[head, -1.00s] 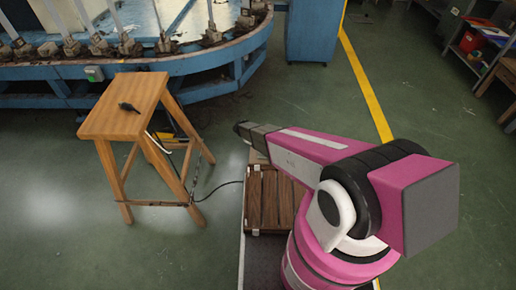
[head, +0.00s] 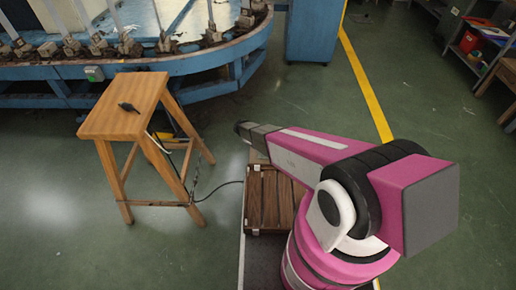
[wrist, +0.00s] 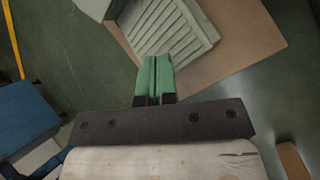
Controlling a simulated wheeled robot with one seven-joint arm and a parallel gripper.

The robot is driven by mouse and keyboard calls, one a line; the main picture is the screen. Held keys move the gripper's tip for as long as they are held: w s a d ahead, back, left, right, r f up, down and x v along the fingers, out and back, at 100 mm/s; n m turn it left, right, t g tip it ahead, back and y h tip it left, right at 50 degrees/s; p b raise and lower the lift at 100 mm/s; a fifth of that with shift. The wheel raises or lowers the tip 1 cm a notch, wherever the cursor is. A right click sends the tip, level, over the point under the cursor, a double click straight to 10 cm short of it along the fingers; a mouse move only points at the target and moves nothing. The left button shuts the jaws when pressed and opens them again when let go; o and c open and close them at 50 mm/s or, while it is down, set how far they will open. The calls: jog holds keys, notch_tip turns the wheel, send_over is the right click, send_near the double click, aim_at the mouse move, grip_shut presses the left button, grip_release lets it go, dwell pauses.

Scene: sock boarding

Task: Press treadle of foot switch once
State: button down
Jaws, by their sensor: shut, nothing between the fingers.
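The foot switch shows in the wrist view as a grey treadle (wrist: 178,28) with raised ribs. It lies on a brown board (wrist: 250,50). My gripper (wrist: 156,58) has two green fingers pressed together with nothing between them. In the wrist view the fingertips overlap the near edge of the treadle; I cannot tell whether they touch it. In the head view my arm hides the switch and the fingertips.
A cable (head: 220,187) runs from the stool to a slatted wooden platform (head: 262,205). A blue curved machine (head: 190,68) stands behind.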

jog(key=shift+f, duration=0.15)
jog(key=shift+f, duration=0.25)
jog(key=shift+a+f, duration=0.15)
jog(key=shift+f, duration=0.5)
jog(key=shift+a+f, duration=0.15)
jog(key=shift+f, duration=0.5)
dwell(1.8)
jog(key=shift+r, duration=0.15)
dwell(0.4)
jog(key=shift+d+r, duration=0.15)
jog(key=shift+r, duration=0.65)
jog(key=shift+d+r, duration=0.15)
jog(key=shift+r, duration=0.65)
jog(key=shift+d+r, duration=0.25)
jog(key=shift+r, duration=1)
jog(key=shift+d+r, duration=0.2)
jog(key=shift+r, duration=1)
